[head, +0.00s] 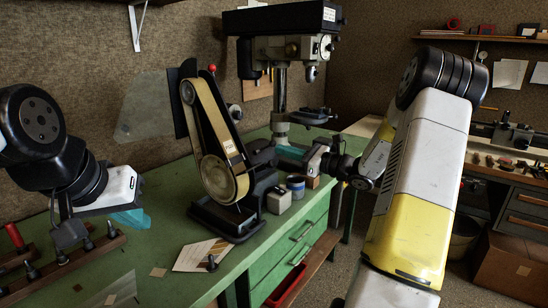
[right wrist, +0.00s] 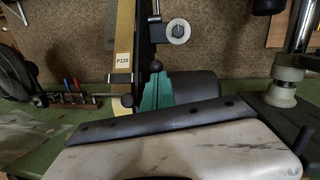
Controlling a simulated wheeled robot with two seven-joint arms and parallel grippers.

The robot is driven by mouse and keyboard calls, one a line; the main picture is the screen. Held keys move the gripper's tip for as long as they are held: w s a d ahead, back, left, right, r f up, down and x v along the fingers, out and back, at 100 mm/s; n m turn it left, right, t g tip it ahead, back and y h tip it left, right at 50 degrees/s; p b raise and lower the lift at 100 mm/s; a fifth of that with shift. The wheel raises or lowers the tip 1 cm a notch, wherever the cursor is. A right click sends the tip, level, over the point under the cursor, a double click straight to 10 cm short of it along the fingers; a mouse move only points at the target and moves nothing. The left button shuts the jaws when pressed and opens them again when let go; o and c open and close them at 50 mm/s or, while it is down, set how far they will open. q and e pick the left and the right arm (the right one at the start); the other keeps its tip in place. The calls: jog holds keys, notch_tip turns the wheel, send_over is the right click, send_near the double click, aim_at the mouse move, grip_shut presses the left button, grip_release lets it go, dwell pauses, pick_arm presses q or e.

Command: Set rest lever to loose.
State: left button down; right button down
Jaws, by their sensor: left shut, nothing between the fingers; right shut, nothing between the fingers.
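The belt sander (head: 217,140) stands on the green bench, its tan belt marked P120 in the right wrist view (right wrist: 122,57). A small black ball knob (right wrist: 156,66) shows beside the belt, just beyond my right fingertips; it may be the rest lever's end, but I cannot tell its setting. My right gripper (head: 290,152), with teal fingers, is shut and empty at the sander's right side; it also shows in the right wrist view (right wrist: 157,76). I cannot tell whether it touches the knob. My left gripper (head: 132,220) is shut and empty over the bench's left part, away from the sander.
A drill press (head: 281,80) stands behind the sander. Small containers (head: 295,186) stand at the bench edge beside it. A tool rack (head: 62,258) lies at the front left. A sheet with a striped piece (head: 202,254) lies before the sander.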

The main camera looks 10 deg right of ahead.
jog(key=r+g+h, duration=0.1)
jog(key=w+a+r+g+h, duration=0.1)
jog(key=r+g+h, duration=0.1)
jog(key=w+a+r+g+h, duration=0.1)
jog(key=r+h, duration=0.1)
jog(key=shift+w+a+r+m+g, duration=0.1)
jog(key=shift+w+m+g, duration=0.1)
jog(key=shift+m+g, duration=0.1)
jog(key=shift+w+a+r, duration=0.2)
jog(key=shift+w+r, duration=0.05)
dwell(0.4)
jog(key=shift+d, duration=0.15)
jog(key=f+v, duration=0.1)
jog(key=v, duration=1.1)
jog(key=shift+s+d, duration=0.45)
jog(key=shift+d, duration=0.1)
